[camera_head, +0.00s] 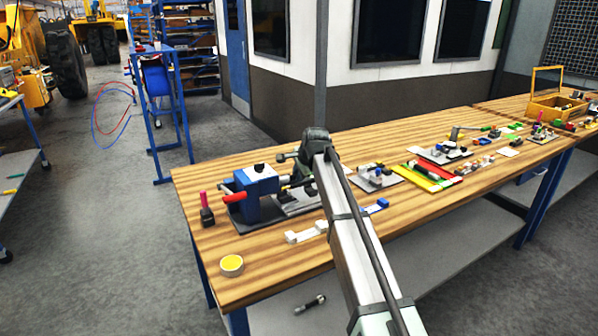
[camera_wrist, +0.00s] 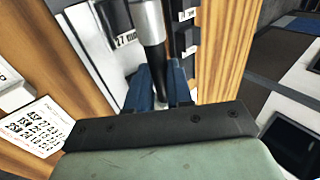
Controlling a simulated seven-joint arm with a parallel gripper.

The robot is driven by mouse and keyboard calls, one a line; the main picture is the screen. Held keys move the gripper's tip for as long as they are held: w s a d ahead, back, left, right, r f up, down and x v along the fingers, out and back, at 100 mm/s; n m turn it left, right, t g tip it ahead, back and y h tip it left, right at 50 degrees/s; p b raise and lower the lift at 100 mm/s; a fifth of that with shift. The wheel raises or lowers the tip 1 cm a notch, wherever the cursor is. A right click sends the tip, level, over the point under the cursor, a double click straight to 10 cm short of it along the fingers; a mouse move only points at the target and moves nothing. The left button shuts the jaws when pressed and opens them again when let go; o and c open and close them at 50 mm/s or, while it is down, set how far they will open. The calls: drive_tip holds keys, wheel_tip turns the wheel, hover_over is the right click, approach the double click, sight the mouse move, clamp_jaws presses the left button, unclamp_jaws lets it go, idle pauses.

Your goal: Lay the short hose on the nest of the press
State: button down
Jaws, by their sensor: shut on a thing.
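In the wrist view my gripper (camera_wrist: 153,78) has its blue fingers shut on a short dark tube with a silvery upper part, which I take as the short hose (camera_wrist: 153,48). In the head view my wrist is above the bench near the press, and my arm hides the fingers and the hose. The press (camera_head: 257,187) is a blue block with a red handle on a grey base, at the left of the bench. I cannot make out its nest clearly.
A grey plate (camera_head: 303,207) with dark blocks lies beside the press. A black holder with a pink top (camera_head: 207,215) and a yellow-topped round tin (camera_head: 231,265) stand near the left edge. White blocks (camera_head: 307,232) lie in front. Several fixtures fill the bench rightward.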

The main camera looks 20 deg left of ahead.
drive_tip(key=shift+f, duration=2.15)
drive_tip(key=shift+f, duration=0.35)
drive_tip(key=c, duration=0.9)
unclamp_jaws()
drive_tip(key=shift+c, duration=0.2)
drive_tip(key=shift+r, duration=0.1)
wheel_tip(320, 180, up, 7)
idle(0.3)
drive_tip(key=shift+d, duration=0.1)
